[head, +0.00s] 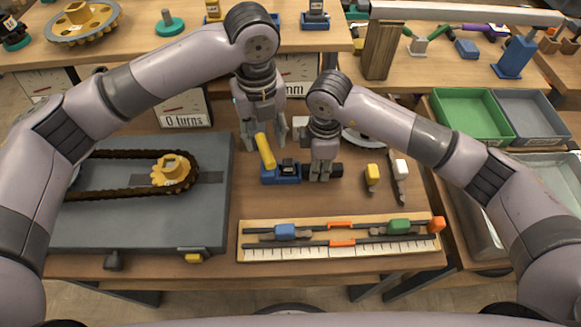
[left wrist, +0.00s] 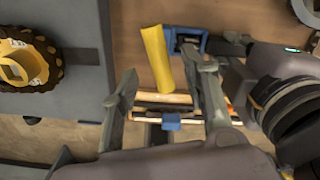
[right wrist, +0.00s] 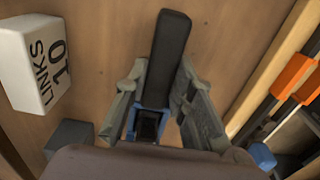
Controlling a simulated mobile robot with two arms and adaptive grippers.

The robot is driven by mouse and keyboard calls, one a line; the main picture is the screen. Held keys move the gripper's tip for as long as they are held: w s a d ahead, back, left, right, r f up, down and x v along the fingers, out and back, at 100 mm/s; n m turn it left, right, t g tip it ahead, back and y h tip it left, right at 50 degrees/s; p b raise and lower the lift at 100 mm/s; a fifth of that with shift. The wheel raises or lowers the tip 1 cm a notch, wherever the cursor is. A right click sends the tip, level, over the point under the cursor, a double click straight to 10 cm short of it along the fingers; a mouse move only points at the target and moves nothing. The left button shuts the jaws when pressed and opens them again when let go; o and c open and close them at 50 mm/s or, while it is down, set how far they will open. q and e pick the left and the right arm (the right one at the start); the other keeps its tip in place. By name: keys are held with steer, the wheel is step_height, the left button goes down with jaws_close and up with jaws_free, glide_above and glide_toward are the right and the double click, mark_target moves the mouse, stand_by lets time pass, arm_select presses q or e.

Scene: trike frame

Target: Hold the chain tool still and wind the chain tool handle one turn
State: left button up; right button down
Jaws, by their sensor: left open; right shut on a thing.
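The chain tool (head: 283,172) is a blue body with a black part, lying on the wooden table in the head view. Its yellow handle (head: 265,151) sticks up at its left end, tilted. My right gripper (head: 320,176) is shut on the chain tool at its dark right-hand part; the right wrist view shows a dark bar (right wrist: 168,62) of it between the fingers. My left gripper (head: 264,141) is open above and behind the tool. In the left wrist view the yellow handle (left wrist: 157,58) shows between its spread fingers, apparently touching neither.
A grey board with a chain and yellow-hubbed sprocket (head: 173,174) lies to the left. A ruled wooden board (head: 340,251) with sliders lies in front. A yellow-topped piece (head: 372,174) and a white-topped piece (head: 400,168) lie right.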

mark_target(265, 147)
arm_select(q)
steer(key=shift+r, duration=0.1)
steer(key=shift+c, duration=0.6)
step_height(265, 147, up, 3)
steer(key=shift+w+r, duration=0.1)
steer(key=shift+r, duration=0.5)
steer(key=shift+f, duration=4.75)
jaws_close()
